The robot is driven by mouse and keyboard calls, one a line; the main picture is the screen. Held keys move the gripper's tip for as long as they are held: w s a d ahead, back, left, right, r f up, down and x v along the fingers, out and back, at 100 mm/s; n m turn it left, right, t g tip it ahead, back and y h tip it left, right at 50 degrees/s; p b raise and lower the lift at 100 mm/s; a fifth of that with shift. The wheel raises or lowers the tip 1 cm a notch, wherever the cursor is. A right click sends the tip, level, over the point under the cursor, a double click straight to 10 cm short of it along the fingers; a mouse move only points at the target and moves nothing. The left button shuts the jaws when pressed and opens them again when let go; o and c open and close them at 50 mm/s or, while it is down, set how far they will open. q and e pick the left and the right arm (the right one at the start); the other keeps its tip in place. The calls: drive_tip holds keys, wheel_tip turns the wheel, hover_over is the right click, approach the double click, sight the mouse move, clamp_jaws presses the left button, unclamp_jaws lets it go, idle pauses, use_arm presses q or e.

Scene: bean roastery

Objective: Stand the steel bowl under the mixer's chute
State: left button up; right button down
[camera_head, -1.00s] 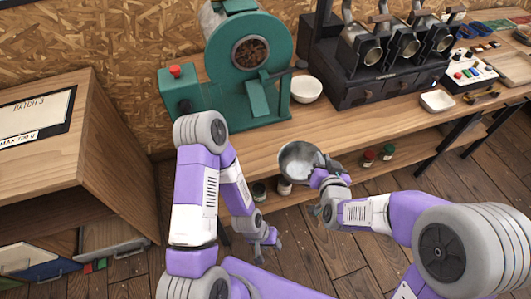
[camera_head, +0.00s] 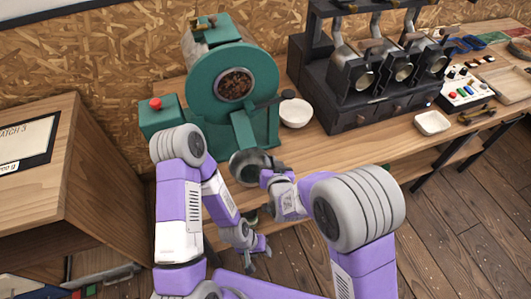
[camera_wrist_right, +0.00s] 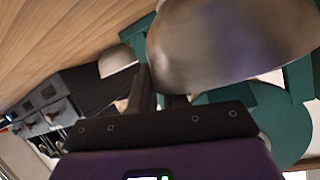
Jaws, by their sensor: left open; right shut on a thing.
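The steel bowl (camera_head: 241,160) is in my right gripper (camera_head: 268,174), which is shut on its rim side. The bowl is at the foot of the green mixer (camera_head: 204,72), just in front of its chute (camera_head: 243,130). It looks tilted in the head view; whether it touches the bench is unclear. In the right wrist view the bowl (camera_wrist_right: 225,40) fills the upper right, beyond the jaws (camera_wrist_right: 160,95). My left gripper (camera_head: 260,248) is open and empty, low in front of the bench.
A white bowl (camera_head: 295,112) stands on the bench (camera_head: 350,150) just right of the mixer. A black multi-barrel machine (camera_head: 350,112), a white dish (camera_head: 432,122) and a button panel (camera_head: 465,90) stand further right. A wooden cabinet (camera_head: 100,180) is at the left.

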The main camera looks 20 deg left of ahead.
sight(251, 169)
drive_tip(key=shift+w+a, duration=0.4)
drive_tip(key=shift+w, duration=0.3)
wheel_tip(251, 169, down, 4)
drive_tip(key=shift+s+r+b, duration=0.15)
drive_tip(key=shift+b, duration=0.8)
use_arm(q)
drive_tip(key=shift+w+a+f, duration=0.2)
drive_tip(key=shift+a+f, duration=0.05)
drive_tip(key=shift+f, duration=0.45)
use_arm(e)
drive_tip(key=shift+r, duration=0.15)
drive_tip(key=shift+f, duration=0.2)
use_arm(q)
drive_tip(key=shift+f, duration=0.15)
use_arm(e)
drive_tip(key=c, duration=1.1)
unclamp_jaws()
drive_tip(key=shift+r, duration=0.1)
